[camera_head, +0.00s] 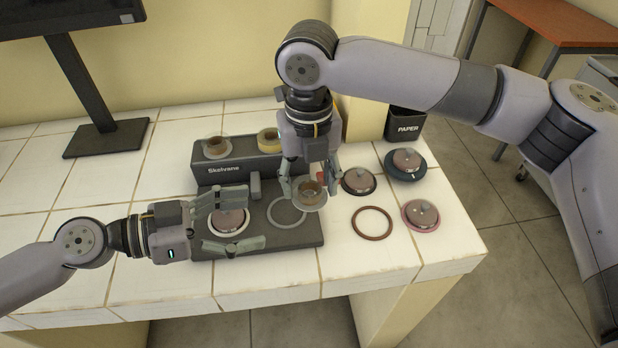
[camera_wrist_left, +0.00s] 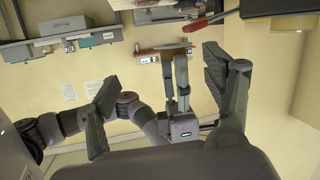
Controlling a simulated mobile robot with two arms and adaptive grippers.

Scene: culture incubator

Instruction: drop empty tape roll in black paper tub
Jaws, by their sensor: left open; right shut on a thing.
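My right gripper (camera_head: 312,186) is shut on a tape roll with a brown core (camera_head: 310,188) and a pale outer rim. It holds the roll above the dark base of the tape device (camera_head: 305,240). The black tub marked PAPER (camera_head: 406,125) stands at the back right, beyond the right gripper and partly behind a round disc unit. My left gripper (camera_head: 252,218) is open and empty, its fingers either side of a round disc (camera_head: 229,221) on the device base. Its open fingers (camera_wrist_left: 165,105) also show in the left wrist view.
Two more tape rolls sit on the device top (camera_head: 217,146) (camera_head: 269,141). Round knobbed discs (camera_head: 406,161) (camera_head: 358,181) (camera_head: 421,214) and a brown ring (camera_head: 372,223) lie at the table's right. A monitor stand (camera_head: 106,138) is at the back left.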

